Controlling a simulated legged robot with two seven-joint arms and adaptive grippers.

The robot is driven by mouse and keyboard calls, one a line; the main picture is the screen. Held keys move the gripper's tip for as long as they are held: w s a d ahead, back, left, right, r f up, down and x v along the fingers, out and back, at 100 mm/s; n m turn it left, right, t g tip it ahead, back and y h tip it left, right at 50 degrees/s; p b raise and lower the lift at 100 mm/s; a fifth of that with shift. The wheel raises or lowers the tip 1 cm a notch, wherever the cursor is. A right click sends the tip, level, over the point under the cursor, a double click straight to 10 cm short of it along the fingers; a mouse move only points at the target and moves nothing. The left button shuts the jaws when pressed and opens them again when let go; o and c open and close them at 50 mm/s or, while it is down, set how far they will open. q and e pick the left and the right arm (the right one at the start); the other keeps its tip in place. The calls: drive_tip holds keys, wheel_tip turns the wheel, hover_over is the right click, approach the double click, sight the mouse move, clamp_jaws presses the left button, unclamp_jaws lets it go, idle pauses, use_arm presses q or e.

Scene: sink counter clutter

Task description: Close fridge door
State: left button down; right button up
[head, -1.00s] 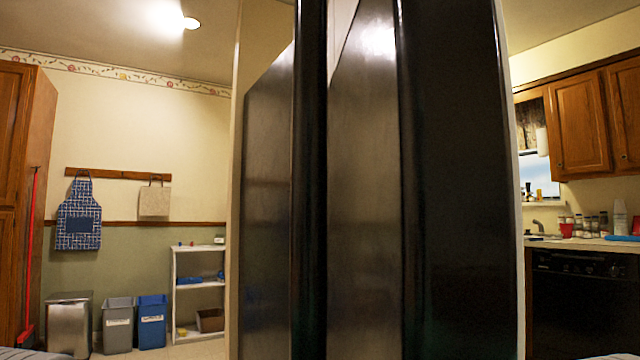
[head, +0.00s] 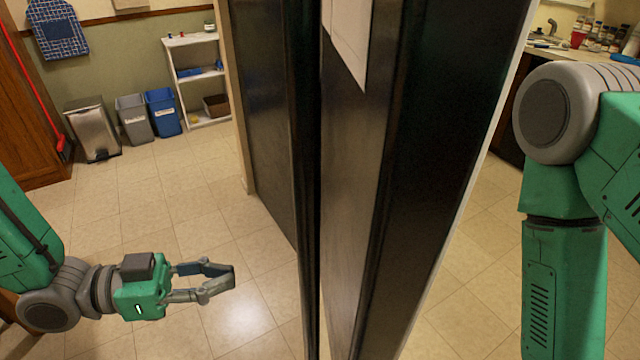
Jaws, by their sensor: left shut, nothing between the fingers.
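The black fridge fills the middle of the head view. A tall glossy door panel (head: 430,140) with a pale right edge stands near me, angled outward. Another dark panel (head: 268,130) lies to its left, past a dark vertical edge. I cannot tell exactly how wide the door stands open. My left gripper (head: 228,281) is shut and empty above the floor, left of the fridge and apart from it. My right arm comes down on the right, beside the door's pale edge, and its gripper is below the picture.
Tiled floor (head: 170,215) is clear on the left. Against the far wall stand a metal bin (head: 92,130), a grey bin (head: 134,120), a blue bin (head: 163,112) and a white shelf (head: 197,75). A cluttered counter (head: 560,55) is at the upper right.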

use_arm(q)
wheel_tip(320, 180, up, 7)
drive_tip(key=s+m+g+h+p, duration=0.1)
drive_tip(key=m+g+h+p, duration=0.1)
drive_tip(key=p, duration=0.2)
approach(341, 242)
drive_tip(key=d, duration=0.8)
drive_tip(key=shift+w+d+r, duration=0.1)
drive_tip(key=shift+w+r, duration=0.15)
drive_tip(key=shift+r, duration=0.05)
use_arm(e)
drive_tip(key=r, duration=0.5)
drive_tip(key=shift+d+r, duration=0.25)
drive_tip(key=shift+r, duration=0.15)
use_arm(q)
drive_tip(key=shift+a, duration=0.25)
use_arm(e)
drive_tip(key=shift+a, duration=0.1)
use_arm(q)
drive_tip(key=shift+w+d, duration=0.1)
